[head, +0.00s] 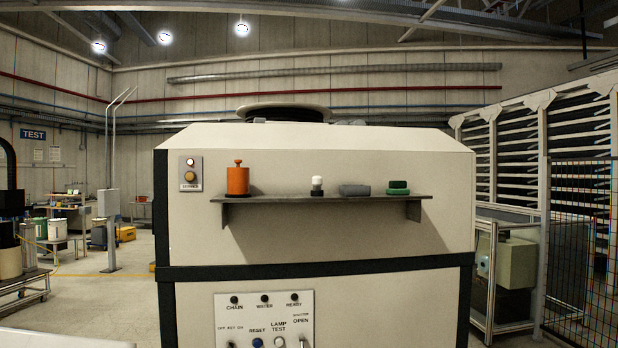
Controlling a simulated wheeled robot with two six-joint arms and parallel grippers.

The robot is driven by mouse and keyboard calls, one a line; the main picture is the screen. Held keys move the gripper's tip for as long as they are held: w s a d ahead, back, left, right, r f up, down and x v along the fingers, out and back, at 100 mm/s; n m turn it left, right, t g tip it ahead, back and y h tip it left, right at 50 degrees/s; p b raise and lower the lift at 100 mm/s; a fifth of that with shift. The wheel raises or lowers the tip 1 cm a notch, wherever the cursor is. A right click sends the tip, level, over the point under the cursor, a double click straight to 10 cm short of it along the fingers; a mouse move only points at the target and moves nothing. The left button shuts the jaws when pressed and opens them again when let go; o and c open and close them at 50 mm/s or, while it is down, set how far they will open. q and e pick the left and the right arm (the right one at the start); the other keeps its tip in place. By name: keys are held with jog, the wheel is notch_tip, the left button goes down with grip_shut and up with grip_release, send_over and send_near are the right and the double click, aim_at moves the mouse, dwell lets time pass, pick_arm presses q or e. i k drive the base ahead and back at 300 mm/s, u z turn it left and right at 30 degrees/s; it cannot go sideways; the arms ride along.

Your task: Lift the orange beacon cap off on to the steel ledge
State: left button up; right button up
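The orange cap (238,181), a cylinder with a small knob on top, stands upright at the left end of the steel ledge (290,198). The ledge is a dark grey shelf on brackets on the front of a cream machine cabinet. Neither of my grippers shows in the head view.
On the ledge, right of the cap, are a white-topped black piece (317,186), a grey cylinder (354,190) and a green piece (398,187). A control panel (265,320) with lamps and switches is below. A mesh fence (580,250) stands at the right.

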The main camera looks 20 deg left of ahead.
aim_at(238, 176)
jog(key=z, duration=0.2)
jog(key=i, duration=1.25)
jog(key=u, duration=0.8)
